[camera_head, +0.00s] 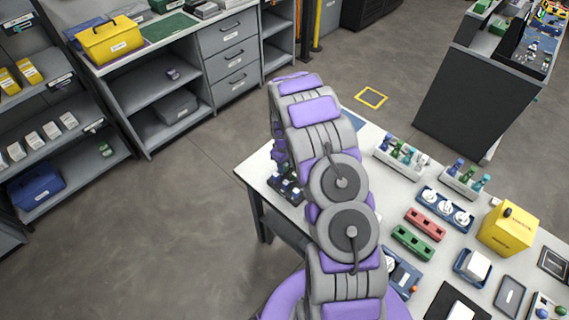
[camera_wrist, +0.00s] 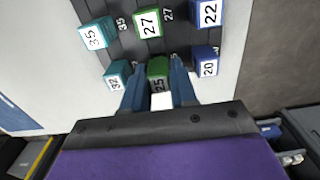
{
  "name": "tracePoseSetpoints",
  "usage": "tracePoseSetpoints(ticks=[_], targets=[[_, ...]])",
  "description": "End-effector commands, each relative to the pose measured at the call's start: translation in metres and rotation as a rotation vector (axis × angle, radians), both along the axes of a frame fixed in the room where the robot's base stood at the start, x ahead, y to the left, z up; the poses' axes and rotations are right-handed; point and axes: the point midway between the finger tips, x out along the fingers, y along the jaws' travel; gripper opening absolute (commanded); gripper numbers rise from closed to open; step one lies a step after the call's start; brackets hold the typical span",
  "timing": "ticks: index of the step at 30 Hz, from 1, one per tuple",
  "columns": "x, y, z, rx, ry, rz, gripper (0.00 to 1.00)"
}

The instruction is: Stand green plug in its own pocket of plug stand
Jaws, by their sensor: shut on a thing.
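In the wrist view my gripper (camera_wrist: 156,80) has its two blue fingers on either side of a green plug (camera_wrist: 157,67) marked 25, and is shut on it. The plug is at the near row of the dark plug stand (camera_wrist: 127,45), between a teal plug marked 32 (camera_wrist: 115,71) and a blue plug marked 20 (camera_wrist: 206,62). I cannot tell how deep it sits in its pocket. Behind it stand another green plug marked 27 (camera_wrist: 148,22), a teal one marked 35 (camera_wrist: 97,33) and a blue one marked 22 (camera_wrist: 207,12). In the head view my arm hides the gripper.
The white table (camera_head: 262,175) also carries plug racks (camera_head: 400,154), a red holder (camera_head: 427,225), a green holder (camera_head: 418,242) and a yellow box (camera_head: 508,229) to the right of my arm. Shelves and a grey drawer cabinet (camera_head: 232,68) stand across the floor.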

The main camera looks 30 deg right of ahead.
Motion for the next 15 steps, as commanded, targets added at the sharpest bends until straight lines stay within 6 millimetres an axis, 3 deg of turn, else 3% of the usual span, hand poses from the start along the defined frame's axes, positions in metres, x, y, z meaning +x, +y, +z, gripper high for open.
tracePoseSetpoints(ticks=[15], targets=[[-0.0002,0.0,-0.0035,0.0,0.001,0.0,0.05]])
